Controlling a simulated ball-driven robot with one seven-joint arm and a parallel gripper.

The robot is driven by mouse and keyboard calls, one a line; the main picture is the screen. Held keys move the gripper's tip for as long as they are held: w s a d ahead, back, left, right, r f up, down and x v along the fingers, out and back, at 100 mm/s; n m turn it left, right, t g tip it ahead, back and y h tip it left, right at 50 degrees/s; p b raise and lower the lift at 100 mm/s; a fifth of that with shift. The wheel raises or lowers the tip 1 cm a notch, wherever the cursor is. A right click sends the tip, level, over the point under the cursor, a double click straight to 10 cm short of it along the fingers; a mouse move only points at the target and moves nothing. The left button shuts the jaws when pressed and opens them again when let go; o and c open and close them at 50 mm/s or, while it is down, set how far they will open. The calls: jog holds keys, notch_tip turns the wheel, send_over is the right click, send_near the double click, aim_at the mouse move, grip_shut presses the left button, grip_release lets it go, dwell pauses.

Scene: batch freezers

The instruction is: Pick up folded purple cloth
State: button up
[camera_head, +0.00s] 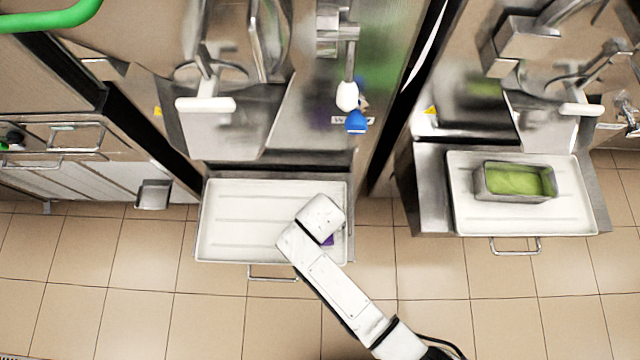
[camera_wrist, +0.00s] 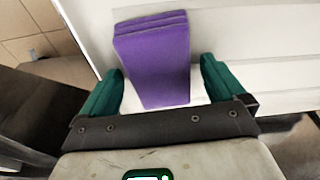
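The folded purple cloth (camera_wrist: 155,60) lies on the white tray in the wrist view, its stacked layers showing at the far edge. My gripper (camera_wrist: 160,85) is open, with one green finger on each side of the cloth. A gap shows between the cloth and each finger, wider on the right at the near end. In the head view only a small purple patch of the cloth (camera_head: 328,240) shows beside my arm, which hides the rest and the gripper.
The white tray (camera_head: 225,245) sits on a ledge below the middle freezer, with bare room on its left. A second white tray (camera_head: 465,220) on the right holds a metal pan of green contents (camera_head: 518,180).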

jog(key=c, duration=1)
jog(key=shift+r, duration=0.1)
jog(key=shift+r, duration=0.5)
jog(key=s+r, duration=0.1)
jog(key=r, duration=0.1)
jog(key=s+d+r, duration=0.1)
jog(key=s+r, duration=0.1)
jog(key=s+r+p, duration=0.1)
jog(key=r, duration=0.2)
jog(key=shift+s+d+r, duration=0.1)
jog(key=shift+s+d, duration=0.05)
jog(key=shift+d, duration=0.1)
jog(key=s+d+r, duration=0.1)
jog(key=s, duration=0.2)
jog(key=s+d+r, duration=0.1)
jog(key=s+r, duration=0.1)
jog(key=s, duration=0.1)
jog(key=s+d+r, duration=0.1)
jog(key=s, duration=0.1)
jog(key=shift+s+d+r+b, duration=0.25)
jog(key=shift+s+r+b, duration=0.05)
jog(key=shift+s+b, duration=0.1)
